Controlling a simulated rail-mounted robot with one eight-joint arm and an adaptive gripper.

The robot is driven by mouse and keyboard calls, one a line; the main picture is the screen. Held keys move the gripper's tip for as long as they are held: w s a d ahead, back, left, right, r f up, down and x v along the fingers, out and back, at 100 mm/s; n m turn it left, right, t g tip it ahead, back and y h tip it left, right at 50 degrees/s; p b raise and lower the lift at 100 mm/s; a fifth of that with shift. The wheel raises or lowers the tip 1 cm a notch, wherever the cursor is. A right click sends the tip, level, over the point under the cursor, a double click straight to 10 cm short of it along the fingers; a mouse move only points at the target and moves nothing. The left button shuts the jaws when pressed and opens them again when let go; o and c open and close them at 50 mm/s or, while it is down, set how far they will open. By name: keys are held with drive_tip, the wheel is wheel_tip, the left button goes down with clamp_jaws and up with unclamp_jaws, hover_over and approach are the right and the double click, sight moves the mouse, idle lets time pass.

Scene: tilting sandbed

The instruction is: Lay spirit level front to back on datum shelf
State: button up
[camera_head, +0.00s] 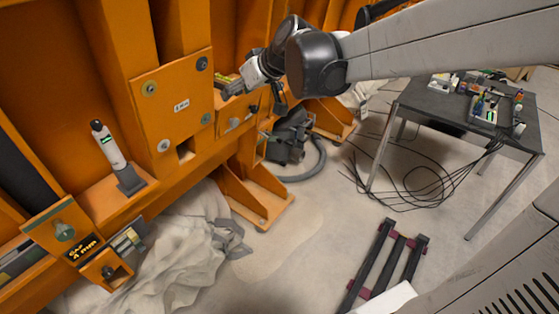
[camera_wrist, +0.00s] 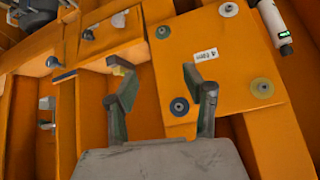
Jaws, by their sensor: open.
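My gripper (camera_head: 236,88) is open in front of the orange frame, by the upper right of a bolted plate. In the wrist view my gripper (camera_wrist: 157,74) shows two spread fingers with nothing between them. A small yellow piece (camera_wrist: 118,64) shows just beyond the left fingertip; it may be an end of the spirit level, but I cannot tell. A yellow strip (camera_head: 225,78) also shows behind the gripper in the head view. An orange ledge with round fittings (camera_head: 235,125) lies below the gripper; I cannot tell whether it is the datum shelf.
The bolted orange plate (camera_head: 175,105) is close to the fingers. A white cylinder (camera_head: 108,148) stands on a bracket at left. A gap display (camera_head: 82,247) is at lower left. A grey table (camera_head: 455,107) with small items stands at right; cables and dark rails (camera_head: 385,265) lie on the floor.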

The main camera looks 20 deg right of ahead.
drive_tip(key=s+f+m+g+h, duration=0.1)
drive_tip(key=s+f+h, duration=0.1)
drive_tip(key=s, duration=1.1)
drive_tip(key=s+d+f+m+h, duration=0.1)
drive_tip(key=s+f, duration=0.3)
drive_tip(key=s, duration=0.9)
drive_tip(key=shift+s+d+m+g+h, duration=0.25)
drive_tip(key=shift+m+g+h, duration=0.15)
drive_tip(key=shift+m+h, duration=0.3)
drive_tip(key=shift+o, duration=0.2)
